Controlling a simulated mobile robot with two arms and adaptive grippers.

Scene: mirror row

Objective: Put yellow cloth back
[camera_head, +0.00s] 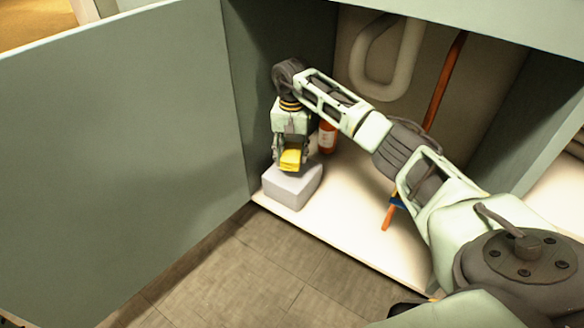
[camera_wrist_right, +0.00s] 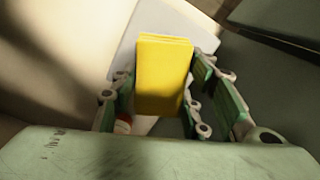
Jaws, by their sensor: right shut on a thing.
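The folded yellow cloth (camera_head: 290,160) is between the fingers of my right gripper (camera_head: 290,150), inside the open cabinet. The gripper is shut on it and points down, just over a light grey box (camera_head: 290,190). In the right wrist view the yellow cloth (camera_wrist_right: 163,75) fills the space between the fingers of my right gripper (camera_wrist_right: 160,90), with the grey box (camera_wrist_right: 125,45) behind it. I cannot tell whether the cloth touches the box top. My left gripper is not in view.
A red bottle (camera_head: 327,137) stands behind the gripper. An orange pole (camera_head: 440,85) leans in the cabinet, and a pale pipe (camera_head: 400,65) hangs at the back. The open grey-green door (camera_head: 120,150) is at left.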

